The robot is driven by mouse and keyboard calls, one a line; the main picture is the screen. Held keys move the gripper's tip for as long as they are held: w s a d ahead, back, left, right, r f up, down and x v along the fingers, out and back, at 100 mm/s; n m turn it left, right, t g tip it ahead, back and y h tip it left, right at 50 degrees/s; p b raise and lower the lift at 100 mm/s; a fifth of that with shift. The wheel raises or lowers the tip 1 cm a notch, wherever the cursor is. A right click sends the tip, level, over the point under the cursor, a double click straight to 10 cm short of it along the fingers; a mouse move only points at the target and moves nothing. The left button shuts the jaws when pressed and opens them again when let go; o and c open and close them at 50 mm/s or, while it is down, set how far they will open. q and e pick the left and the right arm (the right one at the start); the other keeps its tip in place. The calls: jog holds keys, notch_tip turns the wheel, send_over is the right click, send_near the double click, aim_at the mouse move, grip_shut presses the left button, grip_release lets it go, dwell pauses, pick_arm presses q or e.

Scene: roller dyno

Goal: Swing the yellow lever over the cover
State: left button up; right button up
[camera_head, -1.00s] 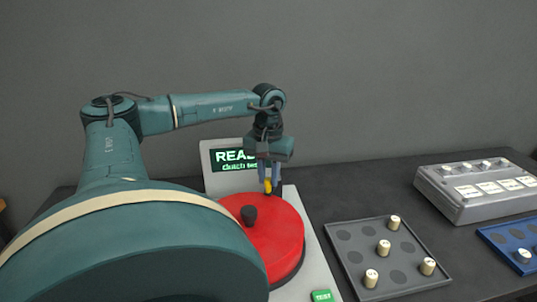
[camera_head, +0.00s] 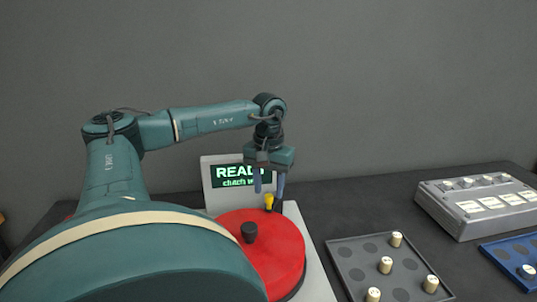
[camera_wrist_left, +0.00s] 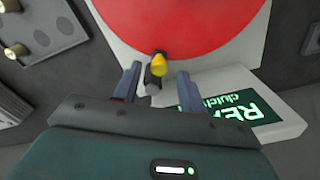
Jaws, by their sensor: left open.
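The yellow lever (camera_head: 269,201) stands at the back edge of the red round cover (camera_head: 270,262), beside a dark post. In the left wrist view the yellow lever (camera_wrist_left: 159,64) sits at the cover's rim, in front of and between my fingers. The red cover (camera_wrist_left: 185,22) has a black knob (camera_head: 249,232) on top. My left gripper (camera_head: 269,190) is open above the lever; its fingers straddle the lever's line and appear apart from it. In the left wrist view the left gripper (camera_wrist_left: 157,80) shows both fingers spread with nothing clamped. My right gripper is not in view.
A display (camera_head: 240,178) with green text stands behind the cover. A grey tray (camera_head: 350,280) with several cream pegs lies to the right. A grey box with labels (camera_head: 480,203) and a blue tray (camera_head: 512,255) are farther right.

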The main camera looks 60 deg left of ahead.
aim_at(268, 195)
pick_arm(q)
notch_tip(268, 195, up, 12)
jog(key=p, duration=0.2)
jog(key=shift+f, duration=0.25)
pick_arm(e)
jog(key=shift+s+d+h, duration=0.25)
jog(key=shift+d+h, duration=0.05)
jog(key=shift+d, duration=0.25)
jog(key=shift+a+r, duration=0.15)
pick_arm(q)
jog(key=shift+s+d+f, duration=0.1)
